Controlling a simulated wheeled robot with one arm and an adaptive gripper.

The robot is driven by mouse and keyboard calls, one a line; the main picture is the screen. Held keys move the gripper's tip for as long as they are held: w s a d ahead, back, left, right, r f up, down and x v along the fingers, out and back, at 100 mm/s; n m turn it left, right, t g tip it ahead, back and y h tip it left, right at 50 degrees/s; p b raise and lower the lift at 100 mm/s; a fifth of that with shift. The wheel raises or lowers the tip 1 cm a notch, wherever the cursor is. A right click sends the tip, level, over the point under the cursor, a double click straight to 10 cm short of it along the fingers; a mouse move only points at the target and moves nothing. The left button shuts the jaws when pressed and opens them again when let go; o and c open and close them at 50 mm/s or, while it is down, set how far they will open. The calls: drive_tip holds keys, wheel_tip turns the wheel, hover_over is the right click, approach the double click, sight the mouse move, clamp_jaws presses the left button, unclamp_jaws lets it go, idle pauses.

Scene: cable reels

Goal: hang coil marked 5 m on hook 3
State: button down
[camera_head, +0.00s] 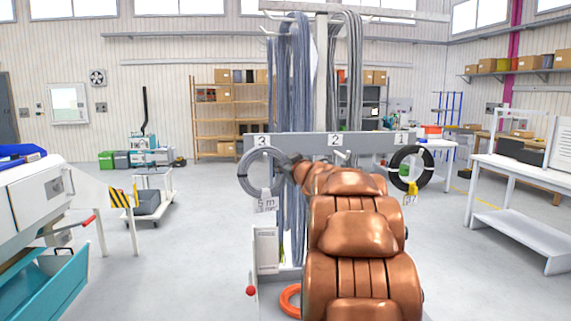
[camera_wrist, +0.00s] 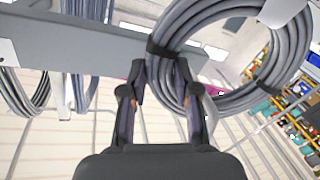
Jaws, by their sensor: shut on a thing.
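The grey coil (camera_head: 246,181) with a white tag (camera_head: 266,204) reading 5 m is upright at the left end of the rail (camera_head: 300,143), just below number plate 3 (camera_head: 262,140). My gripper (camera_head: 291,163) is shut on its right side. In the wrist view the fingers (camera_wrist: 162,75) straddle the coil's bundle (camera_wrist: 240,101), near a black tie. Hook 3 itself cannot be made out. I cannot tell whether the coil rests on it or is only held in front of it.
A black coil (camera_head: 424,168) with a yellow tag (camera_head: 411,188) hangs under plate 1 (camera_head: 401,139). My arm covers much of the area under plate 2 (camera_head: 335,140). Long grey cable hanks (camera_head: 292,80) hang behind the rail. An orange coil (camera_head: 288,301) lies low at the stand's base.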

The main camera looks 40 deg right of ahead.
drive_tip(key=c, duration=0.8)
unclamp_jaws()
drive_tip(key=shift+o, duration=0.3)
drive_tip(key=o, duration=0.6)
drive_tip(key=s+a, duration=0.6)
drive_tip(key=s, duration=0.2)
drive_tip(key=shift+s+a, duration=0.35)
drive_tip(key=shift+s, duration=0.05)
idle(0.8)
